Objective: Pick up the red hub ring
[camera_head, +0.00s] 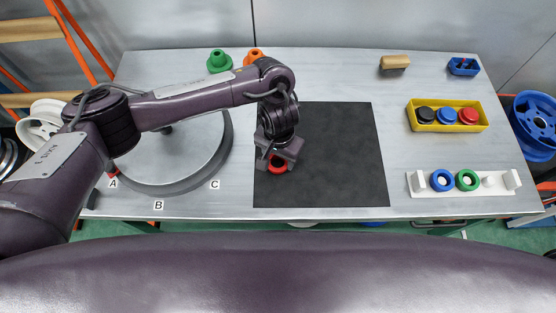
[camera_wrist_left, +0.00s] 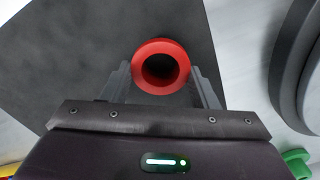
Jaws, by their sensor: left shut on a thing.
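The red hub ring (camera_head: 277,163) is a short red ring with a dark hole, at the left part of the black mat (camera_head: 340,150). My left gripper (camera_head: 276,158) is over it and shut on it. In the left wrist view the red hub ring (camera_wrist_left: 161,66) sits between the two grey fingers of my left gripper (camera_wrist_left: 162,80), one on each side. I cannot tell whether the ring touches the mat or is a little above it. My right gripper is not in view.
A round grey turntable (camera_head: 170,160) marked A, B, C lies left. A yellow bin (camera_head: 450,127) with black, blue and red pieces and a white rack (camera_head: 435,191) with blue and green rings stand right. Most of the mat is clear.

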